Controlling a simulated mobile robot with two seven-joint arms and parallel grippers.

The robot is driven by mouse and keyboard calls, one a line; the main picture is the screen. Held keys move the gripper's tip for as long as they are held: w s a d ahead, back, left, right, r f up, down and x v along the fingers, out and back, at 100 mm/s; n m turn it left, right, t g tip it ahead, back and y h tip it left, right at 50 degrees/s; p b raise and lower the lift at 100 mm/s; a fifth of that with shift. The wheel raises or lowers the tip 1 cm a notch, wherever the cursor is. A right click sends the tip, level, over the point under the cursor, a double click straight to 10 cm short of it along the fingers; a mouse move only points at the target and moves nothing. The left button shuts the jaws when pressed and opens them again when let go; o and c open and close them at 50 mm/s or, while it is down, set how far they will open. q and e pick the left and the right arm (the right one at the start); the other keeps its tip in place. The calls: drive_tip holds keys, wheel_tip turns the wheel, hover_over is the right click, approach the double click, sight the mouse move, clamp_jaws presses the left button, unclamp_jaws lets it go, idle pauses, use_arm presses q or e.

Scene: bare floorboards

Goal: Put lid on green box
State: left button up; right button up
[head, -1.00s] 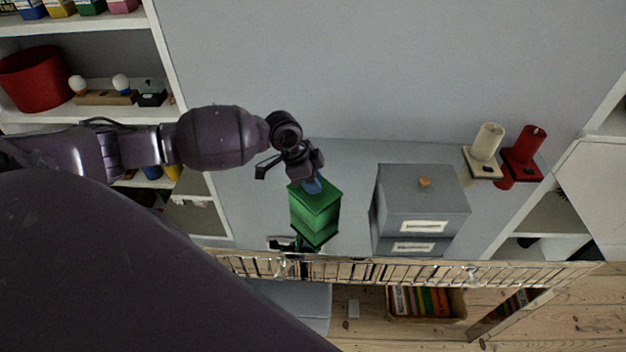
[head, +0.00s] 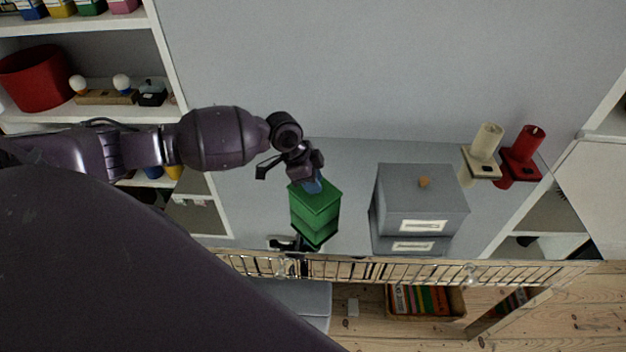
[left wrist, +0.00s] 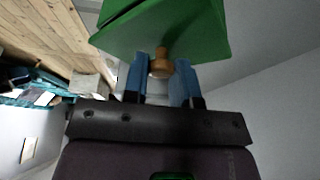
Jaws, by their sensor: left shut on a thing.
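The green box (head: 317,228) stands on the grey top beside the grey box. The green lid (head: 318,198) shows directly over it in the head view; I cannot tell whether the two touch. My left gripper (head: 314,184) is above the lid with its blue fingers pointing down at it. In the left wrist view the fingers (left wrist: 160,82) are on either side of the lid's round wooden knob (left wrist: 160,63) and shut on it. The underside of the lid is hidden.
A grey lidded box (head: 422,206) stands to the right. A cream candle (head: 487,141) and a red candle (head: 528,143) on holders are further right. A metal railing (head: 400,271) runs along the near edge. White shelves (head: 85,115) are at the left.

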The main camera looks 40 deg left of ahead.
idle(0.3)
use_arm(q)
drive_tip(key=shift+p, duration=0.35)
idle(0.5)
drive_tip(key=shift+f, duration=0.3)
idle(0.5)
